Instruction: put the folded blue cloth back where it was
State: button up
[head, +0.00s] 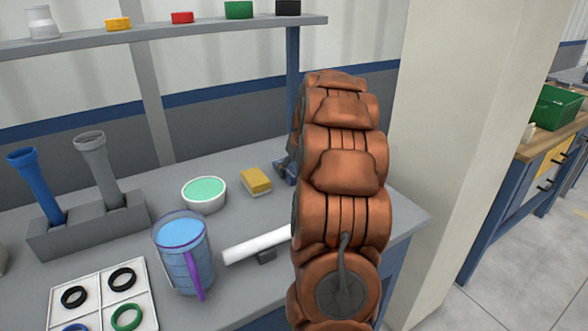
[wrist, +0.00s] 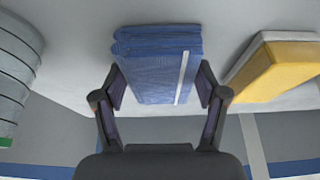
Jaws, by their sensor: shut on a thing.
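The folded blue cloth (wrist: 155,70) is between the two fingers of my gripper (wrist: 160,85) in the wrist view, with a pale stripe down one side. The fingers press on its two sides. It is close to the grey tabletop; I cannot tell if it touches. In the head view only a small part of the cloth (head: 287,175) shows behind my copper arm, right of the yellow sponge (head: 256,180). My gripper is mostly hidden there. The sponge also shows beside the cloth in the wrist view (wrist: 275,72), apart from it.
A white bowl with green contents (head: 204,194), a blue-filled jug (head: 184,255), a white pipe (head: 255,246) and a grey holder with two pipes (head: 90,232) stand on the table. A ribbed grey object (wrist: 15,75) is on the cloth's other side in the wrist view.

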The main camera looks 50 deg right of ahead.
jog(key=shift+f, duration=0.15)
jog(key=o, duration=1)
jog(key=v, duration=1.2)
